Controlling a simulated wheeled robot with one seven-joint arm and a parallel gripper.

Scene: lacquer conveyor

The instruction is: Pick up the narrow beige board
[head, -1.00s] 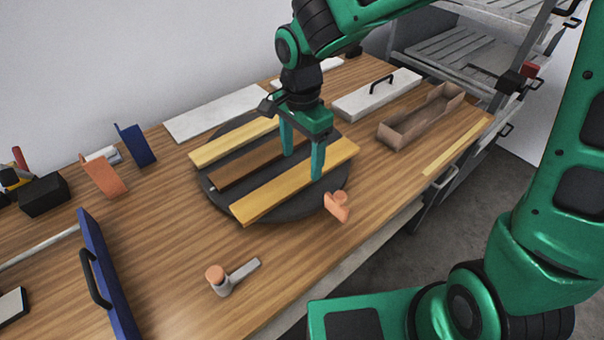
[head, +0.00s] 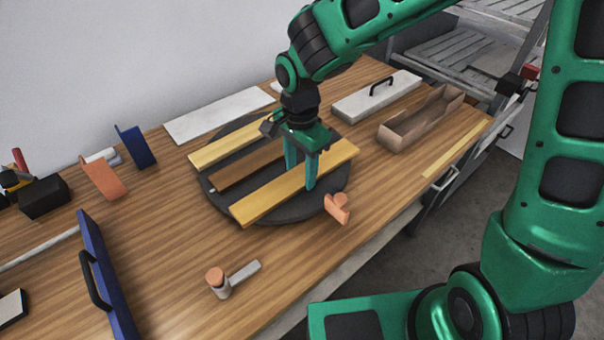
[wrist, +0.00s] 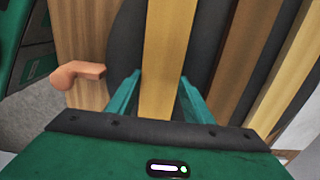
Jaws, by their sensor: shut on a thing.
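Three long boards lie side by side on a round dark disc (head: 300,209). The near board (head: 265,199) is yellowish beige. The middle board (head: 232,174) is brown, and the far board (head: 222,149) is also beige. Which beige board is narrower is hard to tell. My gripper (head: 300,176) points down and is shut on the near beige board, one finger on each long side. In the wrist view this board (wrist: 161,45) runs between the two fingers (wrist: 160,88). The brown board (wrist: 228,55) and far beige board (wrist: 288,75) show to its right.
An orange piece (head: 337,207) stands beside the disc's near right edge. A brown open box (head: 420,122) and a white board with a black handle (head: 375,97) are to the right. A grey-and-orange piece (head: 230,281) and a blue panel (head: 103,275) are at the near left.

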